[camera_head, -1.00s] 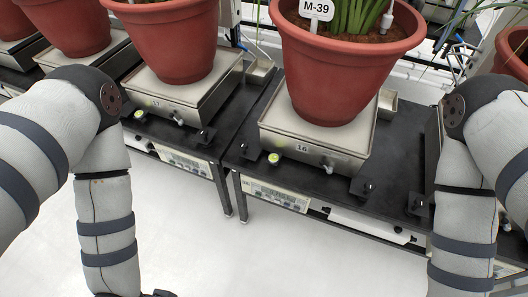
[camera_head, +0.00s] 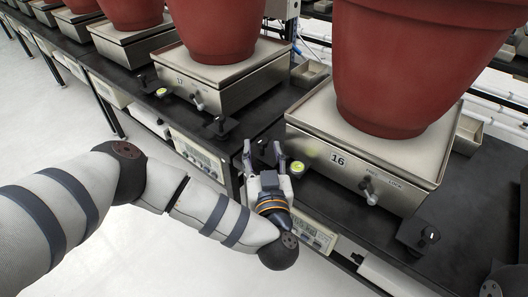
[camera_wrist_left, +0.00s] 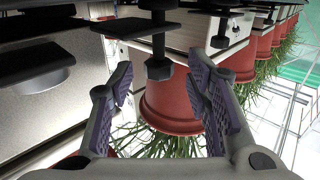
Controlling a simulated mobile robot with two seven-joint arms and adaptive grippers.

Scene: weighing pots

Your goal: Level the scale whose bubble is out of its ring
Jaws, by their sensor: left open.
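The scale labelled 16 (camera_head: 350,165) carries a large red pot (camera_head: 405,70). A yellow-green bubble level (camera_head: 298,167) sits at its front left corner; the bubble's place in the ring is too small to tell. A black levelling foot (camera_head: 265,152) stands beside it, and another foot (camera_head: 418,236) is at the front right. My left gripper (camera_head: 264,150) is open at the left foot. In the left wrist view, a black knob on a stem (camera_wrist_left: 158,68) lies between the spread fingers (camera_wrist_left: 163,85), with no clear contact. My right gripper is out of view.
Scale 17 (camera_head: 215,85) with its own pot (camera_head: 215,30), bubble level (camera_head: 161,92) and feet stands to the left. Scale 16 has a small front lock lever (camera_head: 368,190). A display panel (camera_head: 310,232) is under the table edge. The floor (camera_head: 120,235) in front is clear.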

